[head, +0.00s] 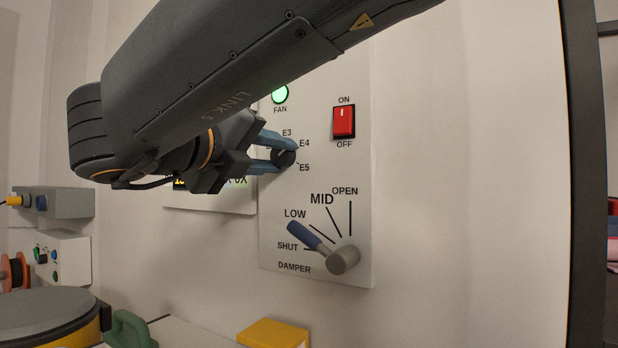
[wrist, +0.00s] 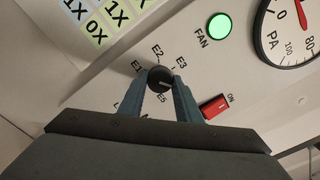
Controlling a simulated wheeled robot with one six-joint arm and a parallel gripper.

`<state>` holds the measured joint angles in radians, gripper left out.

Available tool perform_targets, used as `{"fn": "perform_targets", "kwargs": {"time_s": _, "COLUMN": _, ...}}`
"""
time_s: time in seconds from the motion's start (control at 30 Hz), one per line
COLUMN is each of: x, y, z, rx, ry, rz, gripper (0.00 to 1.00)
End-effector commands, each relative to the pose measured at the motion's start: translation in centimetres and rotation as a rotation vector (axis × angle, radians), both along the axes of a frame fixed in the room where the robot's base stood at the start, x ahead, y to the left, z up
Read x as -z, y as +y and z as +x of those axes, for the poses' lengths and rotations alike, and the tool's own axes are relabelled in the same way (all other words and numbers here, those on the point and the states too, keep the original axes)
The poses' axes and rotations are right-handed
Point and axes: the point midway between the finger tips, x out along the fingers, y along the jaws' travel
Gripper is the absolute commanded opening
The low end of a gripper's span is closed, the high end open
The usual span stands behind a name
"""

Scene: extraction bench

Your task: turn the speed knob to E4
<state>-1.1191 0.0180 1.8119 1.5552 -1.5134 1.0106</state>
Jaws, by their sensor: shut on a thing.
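The speed knob (head: 284,158) is a small dark round knob on the pale control panel, with labels E3, E4 and E5 around its right side. My gripper (head: 283,156) is shut on it, one blue finger above and one below. In the wrist view the knob (wrist: 160,78) sits between the two fingertips (wrist: 161,82), and E1, E2, E3 and E5 can be read. Its light mark points right, between E3 and E5, roughly toward E4. The E4 label shows in the head view and is hidden by a finger in the wrist view.
Below the knob is the damper lever (head: 309,237), its blue handle pointing between LOW and SHUT. A red ON/OFF switch (head: 344,122) is right of the knob. The green fan light (head: 280,94) is lit. A gauge (wrist: 291,28) shows in the wrist view. A yellow box (head: 273,334) stands below.

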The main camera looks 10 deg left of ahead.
Motion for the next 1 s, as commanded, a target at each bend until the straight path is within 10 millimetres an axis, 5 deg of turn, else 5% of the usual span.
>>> {"fn": "perform_targets", "kwargs": {"time_s": 0.77, "x": 0.17, "y": 0.01, "z": -0.01, "rx": 0.001, "ry": -0.035, "rz": 0.093, "gripper": 0.08}}
{"fn": "perform_targets", "kwargs": {"time_s": 0.8, "x": 0.17, "y": 0.01, "z": 0.0, "rx": 0.001, "ry": -0.035, "rz": 0.093, "gripper": 0.34}}
{"fn": "perform_targets", "kwargs": {"time_s": 0.9, "x": 0.14, "y": 0.01, "z": 0.0, "rx": 0.001, "ry": -0.036, "rz": 0.092, "gripper": 0.49}}
{"fn": "perform_targets", "kwargs": {"time_s": 1.0, "x": 0.1, "y": 0.01, "z": 0.0, "rx": 0.001, "ry": -0.036, "rz": 0.092, "gripper": 0.49}}
